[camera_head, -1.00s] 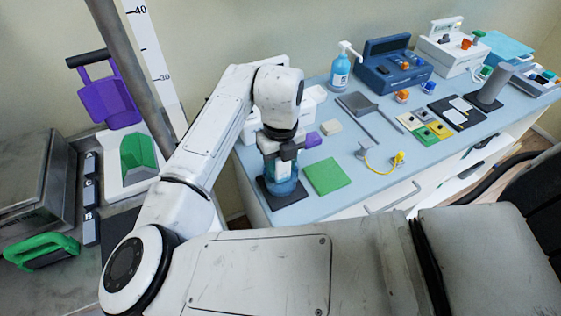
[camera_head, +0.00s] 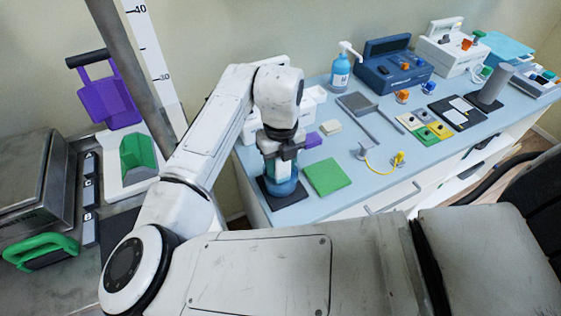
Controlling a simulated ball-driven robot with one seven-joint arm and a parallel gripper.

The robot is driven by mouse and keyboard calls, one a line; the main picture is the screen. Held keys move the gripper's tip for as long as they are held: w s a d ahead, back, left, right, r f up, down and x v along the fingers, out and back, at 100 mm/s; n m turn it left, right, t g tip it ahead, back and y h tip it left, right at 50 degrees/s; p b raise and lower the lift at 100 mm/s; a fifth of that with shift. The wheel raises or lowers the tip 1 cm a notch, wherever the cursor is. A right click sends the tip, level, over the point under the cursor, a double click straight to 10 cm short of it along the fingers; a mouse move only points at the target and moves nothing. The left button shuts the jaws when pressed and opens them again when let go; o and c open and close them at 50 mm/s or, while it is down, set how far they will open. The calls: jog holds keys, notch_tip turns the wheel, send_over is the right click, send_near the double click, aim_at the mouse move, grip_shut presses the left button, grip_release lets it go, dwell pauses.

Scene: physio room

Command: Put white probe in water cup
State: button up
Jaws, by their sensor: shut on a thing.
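My gripper (camera_head: 282,158) points down directly over the blue water cup (camera_head: 284,188), and its fingers overlap the cup's upper part in this view. It is shut on the white probe, of which only a small pale part (camera_head: 269,168) shows below the fingers. The rest of the probe is hidden by the gripper and the cup. I cannot tell how deep its lower end is in the cup. The cup stands upright on a dark square mat (camera_head: 290,201) at the near left corner of the blue table.
A green pad (camera_head: 327,177) lies right of the cup, and a purple block (camera_head: 313,139) lies close behind the gripper. White boxes (camera_head: 312,103) stand behind my wrist. A blue bottle (camera_head: 340,72), a blue case (camera_head: 392,68) and a tray (camera_head: 372,117) are further back.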

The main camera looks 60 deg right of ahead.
jog(key=shift+f+b, duration=0.35)
jog(key=shift+f, duration=0.1)
dwell(0.3)
dwell(0.3)
jog(key=o, duration=1.2)
jog(key=shift+c, duration=0.3)
jog(key=shift+o, duration=0.5)
jog(key=shift+r+p, duration=0.95)
jog(key=shift+r, duration=0.45)
jog(key=shift+o, duration=1.2)
jog(key=shift+r, duration=0.25)
jog(key=shift+r+p, duration=1.55)
jog(key=shift+r, duration=0.35)
